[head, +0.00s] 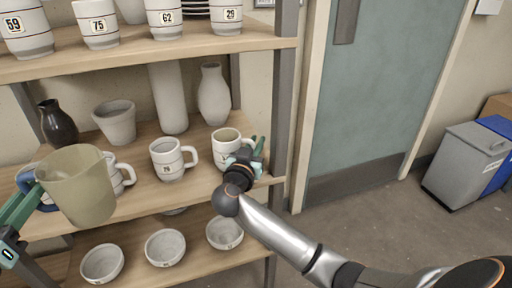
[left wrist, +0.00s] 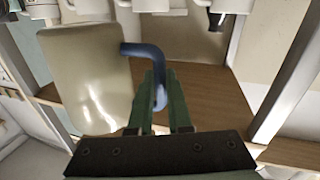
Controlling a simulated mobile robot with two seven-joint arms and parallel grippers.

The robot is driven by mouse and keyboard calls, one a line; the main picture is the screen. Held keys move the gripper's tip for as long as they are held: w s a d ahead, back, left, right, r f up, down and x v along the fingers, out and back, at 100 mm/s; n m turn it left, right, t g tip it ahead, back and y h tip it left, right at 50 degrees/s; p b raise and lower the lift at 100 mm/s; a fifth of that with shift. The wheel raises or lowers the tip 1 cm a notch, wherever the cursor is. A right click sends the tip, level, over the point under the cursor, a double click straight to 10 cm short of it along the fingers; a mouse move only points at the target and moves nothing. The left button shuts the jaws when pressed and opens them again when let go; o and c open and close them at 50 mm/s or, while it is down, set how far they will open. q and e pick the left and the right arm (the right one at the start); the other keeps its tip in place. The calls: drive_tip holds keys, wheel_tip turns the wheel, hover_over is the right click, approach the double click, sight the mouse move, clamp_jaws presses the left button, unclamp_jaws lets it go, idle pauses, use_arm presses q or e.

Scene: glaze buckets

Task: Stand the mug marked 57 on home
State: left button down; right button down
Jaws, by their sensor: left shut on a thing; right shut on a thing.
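No number 57 is readable. My left gripper (head: 22,212) is shut on the blue handle (left wrist: 150,62) of a beige bucket (head: 78,188), in front of the shelves at left; the bucket also shows in the left wrist view (left wrist: 85,80). My right gripper (head: 249,158) is shut at the handle side of a white mug (head: 226,146) at the right end of the middle shelf. That mug's label is hidden or unreadable. A white mug (head: 168,160) with a small unclear number stands left of it. Another mug (head: 122,176) is partly hidden behind the bucket.
The top shelf (head: 262,40) bears numbered cups 59, 75, 62 and 29. The middle shelf (head: 150,207) also bears a dark vase (head: 58,124), a pot (head: 115,122) and white vases (head: 213,95). Bowls (head: 165,248) stand below. A door and bins (head: 465,160) are at right.

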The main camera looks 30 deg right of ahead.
sight(18, 180)
use_arm(q)
drive_tip(key=shift+r, duration=0.25)
use_arm(e)
drive_tip(key=c, duration=0.9)
unclamp_jaws()
drive_tip(key=shift+f, duration=0.15)
use_arm(q)
drive_tip(key=shift+f, duration=0.1)
use_arm(e)
drive_tip(key=shift+s+a+r, duration=0.15)
drive_tip(key=shift+r, duration=0.05)
use_arm(q)
wheel_tip(18, 180, up, 3)
drive_tip(key=p, duration=0.3)
use_arm(e)
drive_tip(key=shift+v, duration=5.8)
drive_tip(key=shift+f, duration=0.15)
